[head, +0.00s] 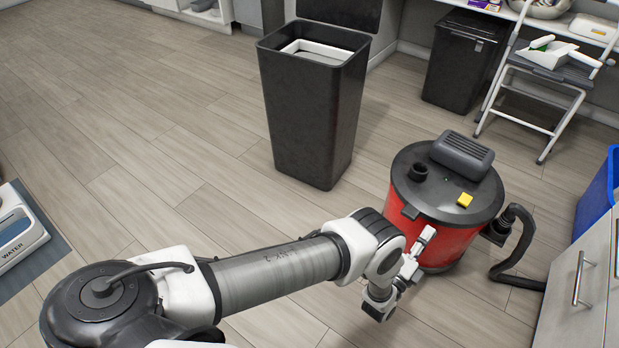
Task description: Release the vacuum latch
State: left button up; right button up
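The red vacuum (455,240) stands upright on the floor at the right, with a dark grey lid, a black motor cover and a yellow button (465,200) on top. A pale upright piece (427,238), which looks like the latch, shows at its front left below the lid rim. My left gripper (410,270) is at the vacuum's front left side, close to this piece. Its fingers are small and partly hidden by the wrist, so I cannot tell whether they touch the latch or are open or shut. My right gripper is out of view.
A black hose (523,250) curves from the vacuum's right side toward a grey cabinet (580,295). An open dark bin (315,110) stands behind the vacuum. A step stool (550,70) is at the back right. A water station (18,235) lies at the left.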

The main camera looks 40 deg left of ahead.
aim_at(438, 218)
pick_arm(q)
jog(key=r+g+p, duration=0.1)
jog(key=p, duration=0.1)
jog(key=w+r+g+p, duration=0.1)
jog(key=p, duration=0.1)
jog(key=r+g+p, duration=0.1)
jog(key=p, duration=0.1)
jog(key=shift+w+g, duration=0.3)
jog(key=shift+s+f, duration=0.6)
jog(key=shift+s, duration=0.3)
jog(key=s+p, duration=0.2)
jog(key=s, duration=0.4)
jog(key=s+a+r+n+g+y+p, duration=0.1)
jog(key=s+a+r+n+g+p, duration=0.3)
jog(key=a+r+n+g+p, duration=0.45)
jog(key=s+a+r+n+g+p, duration=0.3)
jog(key=s+a+r+p, duration=0.2)
jog(key=s, duration=0.3)
jog(key=s+a+r+n+g+y+p, duration=0.1)
jog(key=s+a+r+n+g+p, duration=0.2)
jog(key=s+a+r+p, duration=0.2)
jog(key=s+r+p, duration=0.3)
jog(key=shift+s+n+p, duration=0.3)
jog(key=shift+n, duration=0.05)
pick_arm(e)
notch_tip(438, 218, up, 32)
